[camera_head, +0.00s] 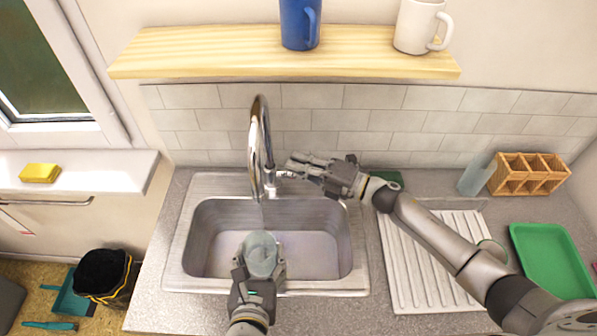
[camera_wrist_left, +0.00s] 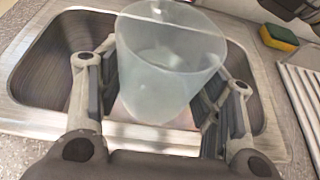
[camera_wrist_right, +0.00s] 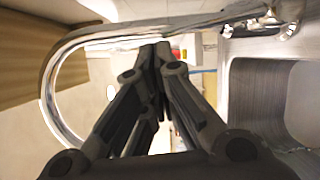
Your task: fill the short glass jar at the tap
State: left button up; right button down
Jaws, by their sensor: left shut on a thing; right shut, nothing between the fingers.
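The short glass jar (camera_head: 261,252) is held upright over the sink basin by my left gripper (camera_head: 259,272). In the left wrist view the translucent jar (camera_wrist_left: 165,70) stands between the two fingers; its content is hard to tell. The chrome tap (camera_head: 258,130) arches over the sink, its spout above and slightly behind the jar. A faint pale streak shows below the spout, perhaps water. My right gripper (camera_head: 296,164) is shut and empty beside the tap's lever (camera_head: 285,174); whether they touch is unclear. The tap also shows in the right wrist view (camera_wrist_right: 60,80).
The steel sink (camera_head: 205,275) lies below the jar. A ribbed drainboard (camera_head: 410,270) is to the right, partly under my right arm. A wooden shelf (camera_head: 200,52) hangs above.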

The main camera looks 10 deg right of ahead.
jog(key=shift+w+d+r, duration=0.1)
jog(key=shift+w+r, duration=0.15)
jog(key=shift+w, duration=0.2)
jog(key=shift+w+d+r, duration=0.1)
jog(key=shift+w+r, duration=0.1)
jog(key=shift+w, duration=0.25)
pick_arm(q)
jog(key=shift+r, duration=0.1)
pick_arm(e)
jog(key=s+d+r, duration=0.1)
jog(key=s+d, duration=0.5)
jog(key=s, duration=0.3)
jog(key=shift+s+d+r, duration=0.15)
jog(key=shift+d+r, duration=0.15)
jog(key=shift+s, duration=0.1)
